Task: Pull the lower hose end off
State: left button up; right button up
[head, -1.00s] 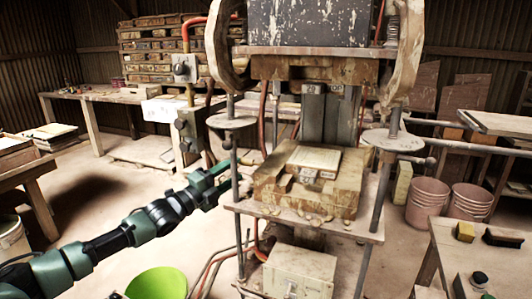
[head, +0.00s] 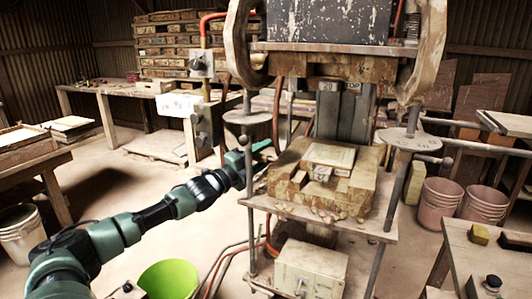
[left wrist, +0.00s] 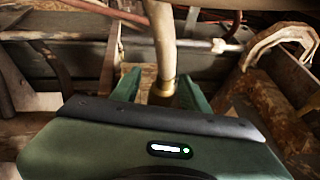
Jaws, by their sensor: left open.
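In the left wrist view a pale hose (left wrist: 164,45) comes down from the top. Its lower end has a brass-coloured collar (left wrist: 163,88). My left gripper (left wrist: 160,90) is open, with one green finger on each side of this hose end. I cannot tell whether either finger touches it. In the head view my left gripper (head: 262,152) reaches in at the left of the press, partly hidden by its front left post. There an orange-red hose (head: 277,115) runs down behind the press bed; its lower end is hidden. My right gripper does not show.
The press bed (head: 350,199) with a tile mould is right of my left gripper. A grey control box (head: 310,268) stands below, with hoses beside it. A lime green bucket (head: 168,281) is on the floor under my left arm. Pink buckets (head: 437,203) stand at the right.

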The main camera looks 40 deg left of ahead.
pick_arm(q)
jog(key=shift+w, duration=0.25)
grip_shut()
dwell(1.4)
